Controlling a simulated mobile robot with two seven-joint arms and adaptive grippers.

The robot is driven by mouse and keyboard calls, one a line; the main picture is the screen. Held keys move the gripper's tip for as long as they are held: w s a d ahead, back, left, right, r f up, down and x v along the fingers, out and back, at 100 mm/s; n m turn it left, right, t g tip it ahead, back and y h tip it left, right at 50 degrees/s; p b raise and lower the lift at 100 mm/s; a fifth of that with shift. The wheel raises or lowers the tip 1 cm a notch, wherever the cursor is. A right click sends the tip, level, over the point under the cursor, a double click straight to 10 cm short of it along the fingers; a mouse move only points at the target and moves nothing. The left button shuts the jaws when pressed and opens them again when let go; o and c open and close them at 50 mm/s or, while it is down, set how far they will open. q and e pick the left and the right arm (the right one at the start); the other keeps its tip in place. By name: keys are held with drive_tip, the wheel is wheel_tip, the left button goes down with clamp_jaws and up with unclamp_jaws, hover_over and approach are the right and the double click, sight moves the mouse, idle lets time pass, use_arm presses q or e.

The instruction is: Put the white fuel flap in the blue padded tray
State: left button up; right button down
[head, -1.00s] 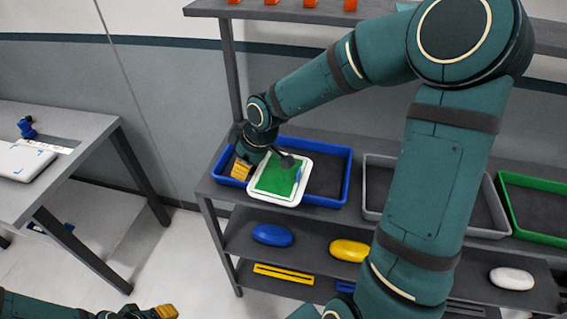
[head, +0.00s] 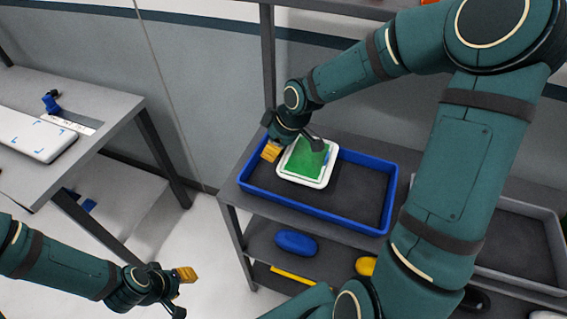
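The white fuel flap (head: 288,178) is a rounded square with a white border and a green face, with a small blue patch near its right edge. It is over the left half of the blue padded tray (head: 392,195), within the tray's outline; I cannot tell whether it touches the pad. My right gripper (head: 293,147) is at the flap's far left part, with one yellow-tipped finger beside the left edge and a dark finger over the green face. It appears to hold the flap. My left gripper (head: 183,293) is open and empty, low at the left.
A grey tray (head: 555,235) stands to the right on the same shelf. A blue oval piece (head: 296,242) and a partly hidden yellow piece (head: 365,266) lie on the shelf below. A grey table (head: 95,135) with a white panel (head: 35,135) stands at left.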

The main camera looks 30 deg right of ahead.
sight(271, 165)
wheel_tip(271, 165, down, 5)
drive_tip(key=shift+r+b, duration=0.2)
drive_tip(key=shift+b, duration=0.3)
drive_tip(key=shift+w+f, duration=0.1)
drive_tip(key=shift+f, duration=0.25)
drive_tip(key=shift+f, duration=0.1)
drive_tip(key=c, duration=0.8)
unclamp_jaws()
drive_tip(key=shift+c, duration=0.2)
